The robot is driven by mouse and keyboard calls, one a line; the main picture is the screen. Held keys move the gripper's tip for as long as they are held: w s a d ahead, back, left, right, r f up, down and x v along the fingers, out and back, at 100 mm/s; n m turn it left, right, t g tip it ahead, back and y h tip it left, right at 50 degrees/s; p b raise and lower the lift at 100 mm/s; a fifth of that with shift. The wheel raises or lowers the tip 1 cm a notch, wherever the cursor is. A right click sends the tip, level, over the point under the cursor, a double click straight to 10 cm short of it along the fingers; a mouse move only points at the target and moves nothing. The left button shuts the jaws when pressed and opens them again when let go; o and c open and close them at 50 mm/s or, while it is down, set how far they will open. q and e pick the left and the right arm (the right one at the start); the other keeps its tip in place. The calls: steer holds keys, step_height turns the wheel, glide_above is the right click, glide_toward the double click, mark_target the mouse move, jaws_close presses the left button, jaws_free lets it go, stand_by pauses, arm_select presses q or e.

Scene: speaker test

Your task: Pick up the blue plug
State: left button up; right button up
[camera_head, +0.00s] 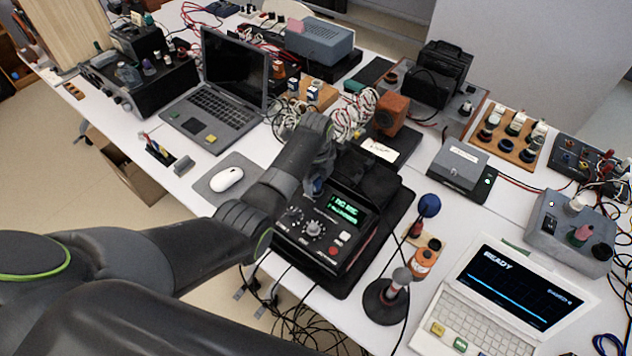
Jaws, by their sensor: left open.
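My left arm reaches in from the left over the table. My left gripper (320,175) points down at the upper left of a black device (335,258) with a green lit display, knobs and buttons. It is open, its fingers small and partly hidden by my wrist. A small blue piece, perhaps the blue plug (318,187), shows just at the fingertips. I cannot tell whether the fingers touch it. My right gripper is not in view.
A laptop (222,95) and a white mouse (227,179) lie left of my gripper. A stand with a blue round top (429,205) is to the right, near a white computer (505,300). Cables and an orange-brown box (392,113) crowd the area behind.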

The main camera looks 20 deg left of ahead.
arm_select(q)
steer(key=shift+c, duration=0.5)
jaws_close()
steer(key=shift+r, duration=0.1)
